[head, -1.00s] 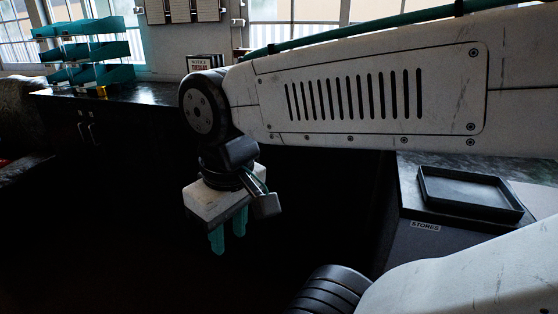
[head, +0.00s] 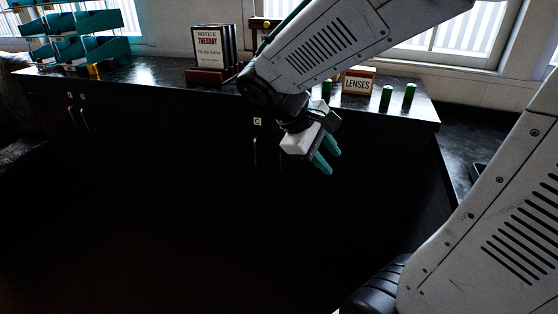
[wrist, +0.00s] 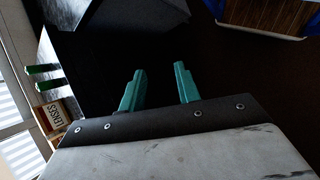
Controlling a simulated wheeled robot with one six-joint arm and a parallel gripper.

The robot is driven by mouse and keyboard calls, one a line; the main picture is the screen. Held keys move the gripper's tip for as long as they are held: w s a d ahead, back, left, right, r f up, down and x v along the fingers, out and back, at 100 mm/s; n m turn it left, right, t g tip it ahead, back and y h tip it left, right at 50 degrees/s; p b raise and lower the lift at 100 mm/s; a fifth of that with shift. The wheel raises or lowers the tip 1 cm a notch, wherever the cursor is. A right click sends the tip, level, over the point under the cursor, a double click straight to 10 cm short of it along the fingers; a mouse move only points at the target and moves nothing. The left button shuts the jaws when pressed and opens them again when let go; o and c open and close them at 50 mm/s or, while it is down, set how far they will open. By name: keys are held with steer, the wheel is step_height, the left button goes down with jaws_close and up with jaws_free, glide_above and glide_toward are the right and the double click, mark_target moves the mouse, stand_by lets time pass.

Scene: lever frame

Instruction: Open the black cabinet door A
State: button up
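A long black cabinet (head: 170,150) runs under a dark countertop and is very dark, so its door edges barely show. Two pale upright handles (head: 76,117) sit close together on its left part, with small marks above them that I cannot read. A label that looks like C (head: 257,121) is above another upright handle (head: 255,150) near the middle. I cannot make out a letter A. My gripper (head: 332,163) is in front of the cabinet's right part, tilted down to the right. Its teal fingers are apart and empty in the wrist view (wrist: 159,80).
On the countertop (head: 150,85) stand teal trays (head: 85,45), a notice sign (head: 210,48), a LENSES sign (head: 358,82) and green cylinders (head: 387,98). The dark area before the cabinet's left part looks clear. A wood-topped blue and white object (wrist: 265,15) shows in the wrist view.

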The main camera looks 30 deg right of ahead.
steer(key=w+d+f+n+h, duration=0.3)
steer(key=w+n+h, duration=0.1)
steer(key=w, duration=0.4)
steer(key=w+d+f+n+h, duration=0.3)
steer(key=w+f+h, duration=0.1)
steer(key=w, duration=0.5)
steer(key=n+t+h, duration=0.1)
steer(key=n+t, duration=1)
steer(key=n, duration=0.1)
glide_toward(277, 160)
steer(key=s+a+r, duration=0.1)
steer(key=s+r, duration=0.3)
steer(key=x, duration=0.7)
steer(key=shift+d+r, duration=0.15)
steer(key=shift+d, duration=0.05)
jaws_close()
